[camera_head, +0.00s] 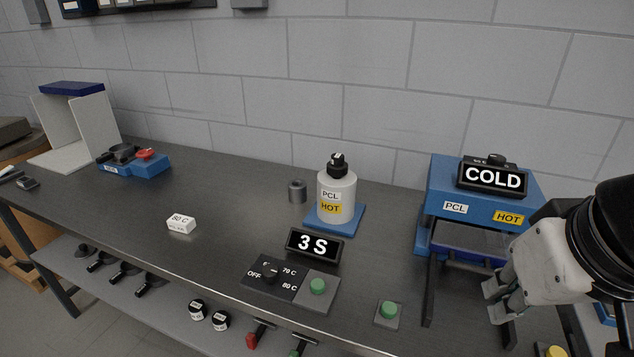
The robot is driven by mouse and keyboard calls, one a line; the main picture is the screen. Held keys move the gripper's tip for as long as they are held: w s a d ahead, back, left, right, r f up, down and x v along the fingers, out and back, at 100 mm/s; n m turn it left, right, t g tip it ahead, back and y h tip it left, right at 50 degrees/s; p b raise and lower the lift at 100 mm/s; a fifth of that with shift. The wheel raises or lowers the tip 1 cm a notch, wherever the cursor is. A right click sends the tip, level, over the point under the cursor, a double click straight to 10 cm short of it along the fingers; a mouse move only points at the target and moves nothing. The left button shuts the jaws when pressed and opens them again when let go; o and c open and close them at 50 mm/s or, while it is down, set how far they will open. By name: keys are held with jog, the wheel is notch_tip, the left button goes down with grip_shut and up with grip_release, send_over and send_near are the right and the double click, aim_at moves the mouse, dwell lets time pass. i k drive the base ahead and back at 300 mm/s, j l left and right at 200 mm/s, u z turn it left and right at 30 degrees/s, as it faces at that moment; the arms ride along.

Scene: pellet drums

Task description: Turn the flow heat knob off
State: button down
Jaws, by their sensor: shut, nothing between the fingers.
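A dark control panel (254,289) lies near the front edge of the bench. It carries a small black knob (269,271) with the labels OFF, 70 C and 80 C around it. The knob's pointer is too small to read surely. A green button (317,286) sits on the grey right part of the panel. A black display reading 3 S (314,244) stands behind it. My gripper (496,302) is at the right, in front of the blue press-like unit, well right of the knob. It is shut and empty, apart from the knob.
A white PCL HOT bottle (335,197) stands on a blue base behind the display. A blue unit (440,180) with a COLD display (493,177) stands at right. Another green button (389,309) lies between panel and gripper. A white 80 C block (181,223) lies left; bench around it is clear.

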aim_at(271, 272)
jog(key=i+j, duration=0.1)
jog(key=j, duration=0.7)
jog(key=i+j, duration=0.1)
jog(key=j, duration=0.75)
jog(key=z, duration=0.05)
